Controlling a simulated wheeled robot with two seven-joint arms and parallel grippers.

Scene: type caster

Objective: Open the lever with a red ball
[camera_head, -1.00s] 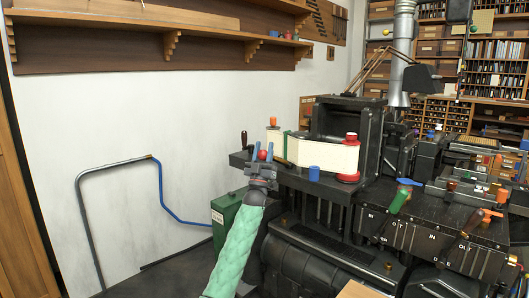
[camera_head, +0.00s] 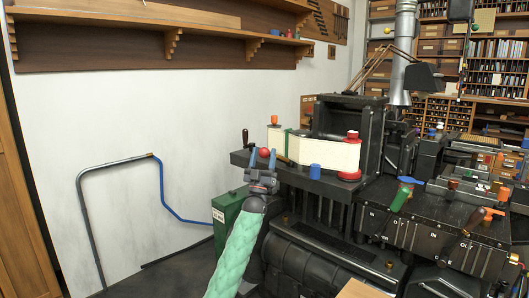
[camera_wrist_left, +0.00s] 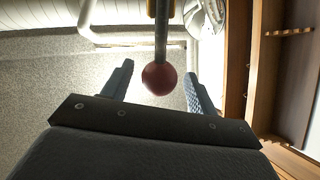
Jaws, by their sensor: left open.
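The red ball (camera_head: 264,153) is the end of a lever at the left end of the black machine. In the left wrist view the red ball (camera_wrist_left: 159,79) sits on a thin metal rod (camera_wrist_left: 161,30). My left gripper (camera_head: 262,160) is open, its arm in a green sleeve coming up from below. In the left wrist view its two fingers (camera_wrist_left: 157,85) stand on either side of the ball, with a gap on each side. The rod is mostly hidden in the head view. My right gripper is not in view.
A dark-handled lever (camera_head: 245,137) stands just left of the ball. A green box (camera_head: 228,215) is below. The white wall is left.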

